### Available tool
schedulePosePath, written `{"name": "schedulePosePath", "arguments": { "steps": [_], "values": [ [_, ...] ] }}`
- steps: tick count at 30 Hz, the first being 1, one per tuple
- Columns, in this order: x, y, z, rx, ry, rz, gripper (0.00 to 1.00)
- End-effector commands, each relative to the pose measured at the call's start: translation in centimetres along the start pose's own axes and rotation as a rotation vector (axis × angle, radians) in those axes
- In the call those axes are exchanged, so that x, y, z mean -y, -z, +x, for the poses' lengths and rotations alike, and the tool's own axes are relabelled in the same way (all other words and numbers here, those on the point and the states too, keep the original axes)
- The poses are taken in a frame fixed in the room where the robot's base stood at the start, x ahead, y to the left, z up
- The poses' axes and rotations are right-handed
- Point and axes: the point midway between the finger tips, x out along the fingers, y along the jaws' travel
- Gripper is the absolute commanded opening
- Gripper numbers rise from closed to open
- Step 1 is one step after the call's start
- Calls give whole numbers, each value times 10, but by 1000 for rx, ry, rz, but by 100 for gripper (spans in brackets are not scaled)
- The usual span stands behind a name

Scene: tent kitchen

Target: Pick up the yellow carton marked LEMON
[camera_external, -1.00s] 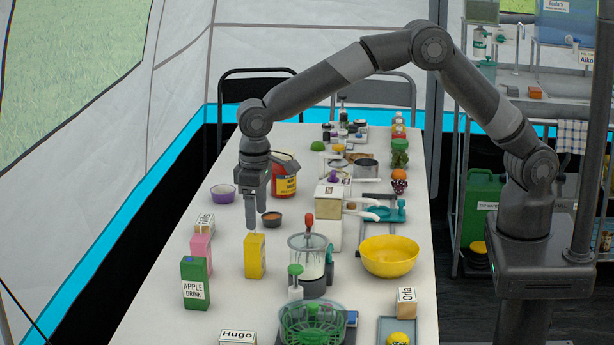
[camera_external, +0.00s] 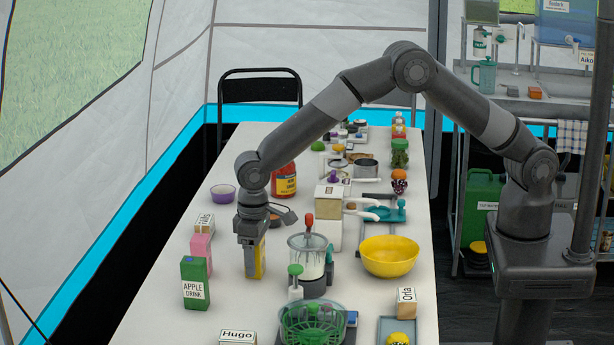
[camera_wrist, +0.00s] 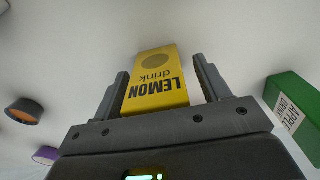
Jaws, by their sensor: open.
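The yellow carton (camera_wrist: 155,82) marked LEMON drink stands between the two fingers of my gripper (camera_wrist: 160,88) in the wrist view. A gap shows between the carton and each finger near the tips. In the external view my gripper (camera_external: 251,262) points down over the yellow carton (camera_external: 262,258), with a finger in front of it. The carton is partly hidden there and stands upright on the table. My gripper is open.
A green apple drink carton (camera_external: 195,283) and a pink carton (camera_external: 201,248) stand to the left. A blender-like jar (camera_external: 307,262) stands close on the right, and a yellow bowl (camera_external: 389,256) beyond it. The white table (camera_external: 160,318) is bare at the front left.

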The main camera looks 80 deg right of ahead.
Motion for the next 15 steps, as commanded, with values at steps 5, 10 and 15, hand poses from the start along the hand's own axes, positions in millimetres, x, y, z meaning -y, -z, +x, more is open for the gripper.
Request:
{"name": "schedulePosePath", "arguments": {
  "steps": [5,10,15],
  "values": [
    [0,0,2,-2,1,0,69],
    [0,0,2,-1,1,0,59],
    [0,0,1,-1,0,0,45]
  ]
}}
